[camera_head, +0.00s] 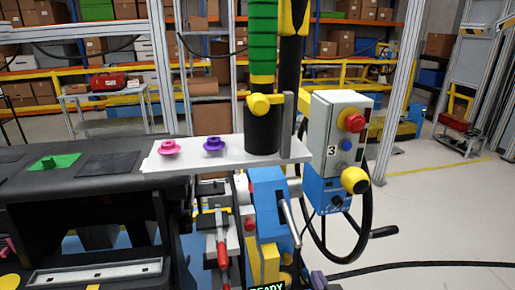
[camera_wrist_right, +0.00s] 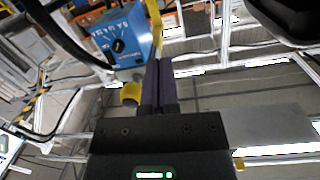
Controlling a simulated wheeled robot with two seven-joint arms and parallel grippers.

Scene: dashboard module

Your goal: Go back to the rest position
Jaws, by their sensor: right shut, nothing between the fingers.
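My right gripper (camera_wrist_right: 160,82) shows in the right wrist view with its two dark fingers pressed together and nothing between them. In the head view its dark purple fingers seem to show at the bottom edge (camera_head: 318,279), below the control box (camera_head: 335,120). It looks apart from the box. In the wrist view the box's blue lower part (camera_wrist_right: 122,40) with a black knob is beyond the fingers, and a yellow knob (camera_wrist_right: 130,94) is just left of them. My left gripper is not in the head view.
A white shelf (camera_head: 185,168) holds a pink knob (camera_head: 168,147), a purple knob (camera_head: 213,144) and a black post (camera_head: 262,125). A dark dashboard (camera_head: 108,163) with a green piece (camera_head: 55,161) lies left. A black cable hangs by the box. Open floor lies right.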

